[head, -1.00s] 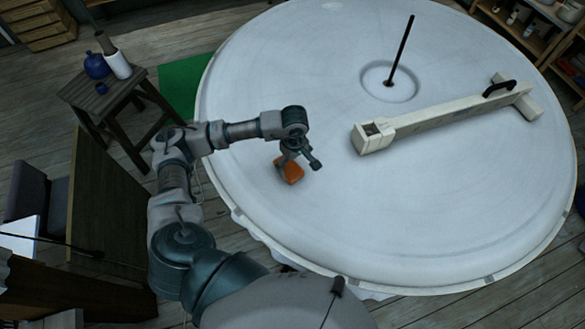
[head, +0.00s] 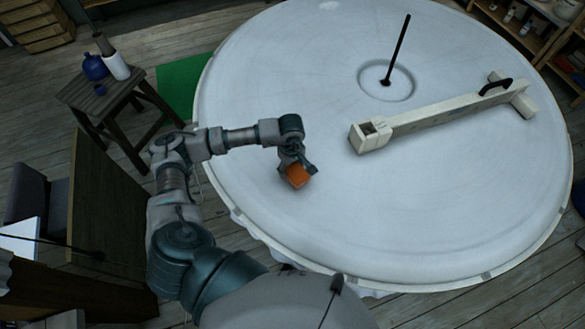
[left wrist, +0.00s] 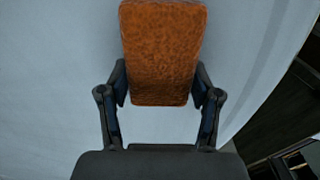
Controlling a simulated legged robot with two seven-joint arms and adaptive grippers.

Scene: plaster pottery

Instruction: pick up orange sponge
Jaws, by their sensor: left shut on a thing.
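The orange sponge (head: 298,176) is at my left gripper (head: 293,165), over the left part of the big round white plaster disc (head: 420,215). In the left wrist view the orange sponge (left wrist: 163,50) sits between the two dark fingers of my left gripper (left wrist: 161,88), which press on its sides near its lower end. The left gripper is shut on the sponge. Whether the sponge touches the disc or hangs just above it is hard to tell. My right gripper is not in view.
A long white beam-like tool (head: 440,115) with a black handle lies on the disc to the right. A dark rod (head: 397,48) stands up from the disc's centre. A wooden stool (head: 105,95) with blue and white vessels stands at left. The disc's front is clear.

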